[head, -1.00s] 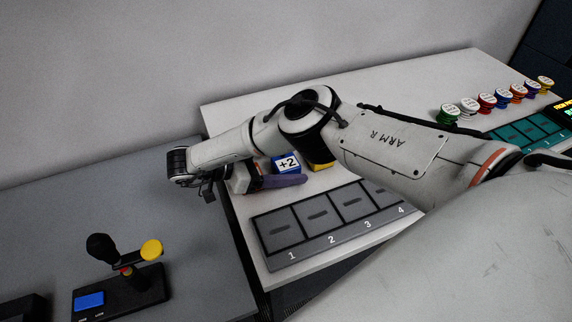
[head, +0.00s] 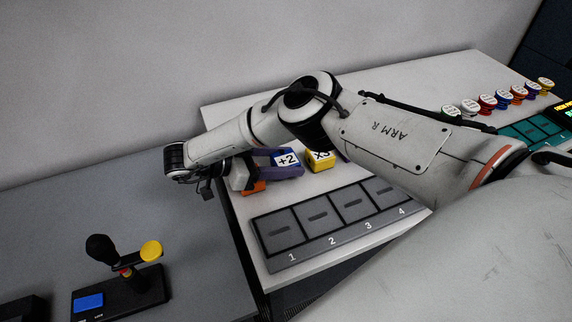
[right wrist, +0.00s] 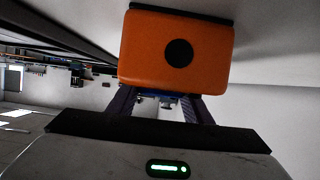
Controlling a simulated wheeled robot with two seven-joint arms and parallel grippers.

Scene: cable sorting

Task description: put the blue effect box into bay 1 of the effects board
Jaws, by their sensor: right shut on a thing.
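The blue effect box (head: 287,159), with a white +2 label, is at my right gripper in the head view. My right gripper (head: 284,169) is shut on it, with a purple finger along its near side. I cannot tell whether the box is clear of the table. In the right wrist view the gripper's fingers (right wrist: 160,104) reach behind an orange block with a black dot (right wrist: 178,50), with only a little blue showing there. The effects board (head: 322,242) lies nearer the front, with bay 1 (head: 283,231) at its left end, empty. My left gripper is out of view.
A yellow box (head: 320,160) stands just right of the blue box. An orange patch (head: 254,188) shows under my right gripper. Colored stacks (head: 487,104) and a teal board (head: 528,133) are at the right. A lever device (head: 122,286) sits on the grey table.

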